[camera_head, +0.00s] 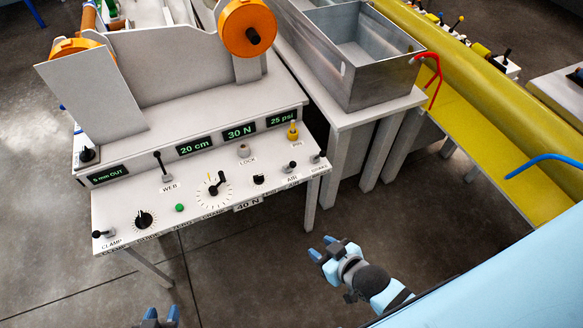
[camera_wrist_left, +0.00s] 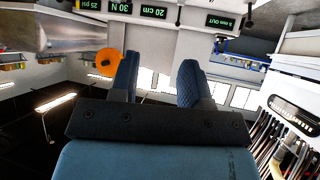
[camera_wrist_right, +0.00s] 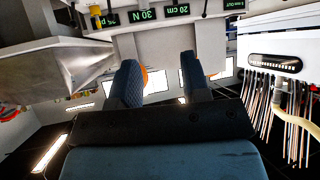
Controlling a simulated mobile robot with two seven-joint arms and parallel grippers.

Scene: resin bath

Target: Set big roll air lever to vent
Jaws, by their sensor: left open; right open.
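The white control panel (camera_head: 200,200) stands at the left in the head view. A small lever (camera_head: 291,167) stands above the AIR label near the panel's right end; it is too small to tell its setting. The big orange roll (camera_head: 247,27) sits above the panel's back. My right gripper (camera_head: 326,249) is open and empty, below and right of the panel's right end, apart from it. My left gripper (camera_head: 161,316) is open and empty at the bottom edge of the head view, in front of the panel. Open fingers show in both wrist views (camera_wrist_left: 158,82) (camera_wrist_right: 163,82).
Beside the AIR lever are the BRAKE lever (camera_head: 317,157), a black knob (camera_head: 258,179) and a yellow knob (camera_head: 293,131). A dial (camera_head: 213,188) and the WEB lever (camera_head: 162,168) are further left. A metal tank (camera_head: 385,85) stands right of the panel. Floor (camera_head: 250,265) in front is clear.

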